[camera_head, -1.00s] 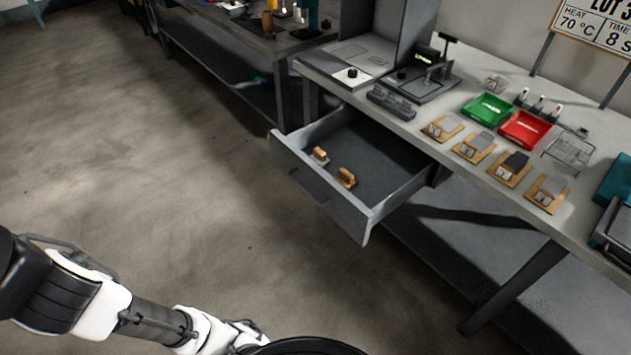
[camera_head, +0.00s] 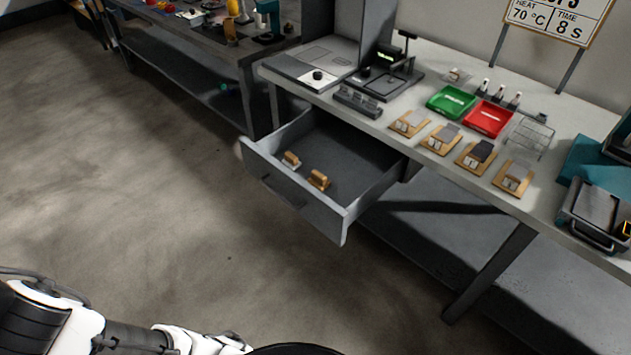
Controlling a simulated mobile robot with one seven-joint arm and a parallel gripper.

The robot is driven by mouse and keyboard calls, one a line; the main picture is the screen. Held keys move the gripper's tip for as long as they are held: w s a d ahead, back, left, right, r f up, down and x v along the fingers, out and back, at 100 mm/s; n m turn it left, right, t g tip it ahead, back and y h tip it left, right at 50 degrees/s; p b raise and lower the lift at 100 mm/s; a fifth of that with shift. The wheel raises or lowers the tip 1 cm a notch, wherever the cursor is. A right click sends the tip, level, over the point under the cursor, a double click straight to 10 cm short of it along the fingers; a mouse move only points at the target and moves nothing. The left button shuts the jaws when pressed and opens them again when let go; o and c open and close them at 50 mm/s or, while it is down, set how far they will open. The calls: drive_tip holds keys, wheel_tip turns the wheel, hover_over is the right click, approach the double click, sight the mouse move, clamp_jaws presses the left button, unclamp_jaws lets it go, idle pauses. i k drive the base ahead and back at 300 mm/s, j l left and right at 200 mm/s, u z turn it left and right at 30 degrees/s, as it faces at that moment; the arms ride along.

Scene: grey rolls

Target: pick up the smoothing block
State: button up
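Two small wooden-topped pieces lie in the open drawer (camera_head: 297,203). One is a tan piece with a pale base (camera_head: 291,160), near the drawer's left side. The other is a larger orange-brown wooden block (camera_head: 319,180), to its right and closer to the drawer front. Either may be the smoothing block; I cannot tell which from here. My white and black arm shows at the bottom left, far from the drawer. Its gripper fingers are not visible, and both wooden pieces lie apart from the arm.
The grey workbench (camera_head: 395,128) holds a green tray (camera_head: 451,102), a red tray (camera_head: 488,118), several wooden boards with grey pads, a wire rack (camera_head: 530,138) and a teal machine (camera_head: 592,165). The drawer juts out below its edge. The floor (camera_head: 150,190) in front is clear.

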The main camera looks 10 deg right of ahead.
sight(317, 179)
drive_tip(key=z, duration=2.55)
drive_tip(key=u, duration=2)
drive_tip(key=i+l+u, duration=0.2)
drive_tip(key=i+l+z, duration=0.2)
drive_tip(key=i, duration=0.25)
